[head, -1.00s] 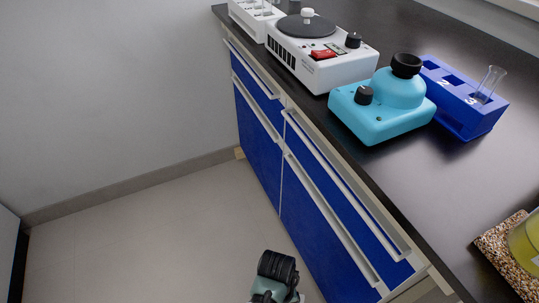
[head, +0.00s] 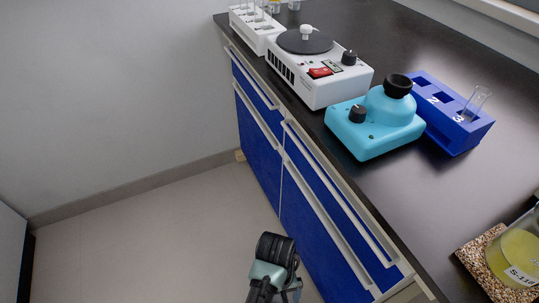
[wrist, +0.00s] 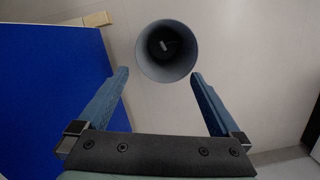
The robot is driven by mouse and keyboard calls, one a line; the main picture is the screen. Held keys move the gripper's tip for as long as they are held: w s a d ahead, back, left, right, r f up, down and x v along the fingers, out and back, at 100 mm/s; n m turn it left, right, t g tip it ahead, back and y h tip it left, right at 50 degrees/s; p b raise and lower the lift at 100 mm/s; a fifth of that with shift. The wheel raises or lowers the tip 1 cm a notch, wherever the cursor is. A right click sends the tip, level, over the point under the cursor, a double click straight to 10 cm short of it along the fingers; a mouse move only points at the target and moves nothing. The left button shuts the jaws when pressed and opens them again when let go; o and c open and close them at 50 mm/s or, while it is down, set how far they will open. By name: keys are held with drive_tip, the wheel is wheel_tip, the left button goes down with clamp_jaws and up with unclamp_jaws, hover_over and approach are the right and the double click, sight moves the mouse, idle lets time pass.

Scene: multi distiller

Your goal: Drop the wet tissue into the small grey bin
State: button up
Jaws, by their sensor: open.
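The small grey bin (wrist: 184,58) shows in the wrist view, seen from above, standing on the floor. The bin's near rim lies between the fingertips in the picture. In the head view my arm shows at the bottom, beside the blue cabinet, and the bin and the fingertips do not show.
The blue cabinet (head: 318,215) with long handles stands right of my arm. On its black top (head: 400,178) stand a white stirrer (head: 318,80), a turquoise mixer (head: 375,127), a blue tube rack (head: 455,125) and a flask (head: 518,262). The floor (head: 150,240) to the left is clear.

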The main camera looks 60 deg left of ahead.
drive_tip(key=shift+w+a+r+p, duration=0.1)
drive_tip(key=shift+r+p, duration=0.15)
drive_tip(key=shift+r, duration=0.5)
drive_tip(key=shift+s+a+r+p, duration=0.1)
drive_tip(key=shift+r+p, duration=0.1)
drive_tip(key=shift+r, duration=0.6)
drive_tip(key=shift+w+a+r+p, duration=0.1)
drive_tip(key=shift+r+p, duration=0.15)
drive_tip(key=shift+r, duration=0.5)
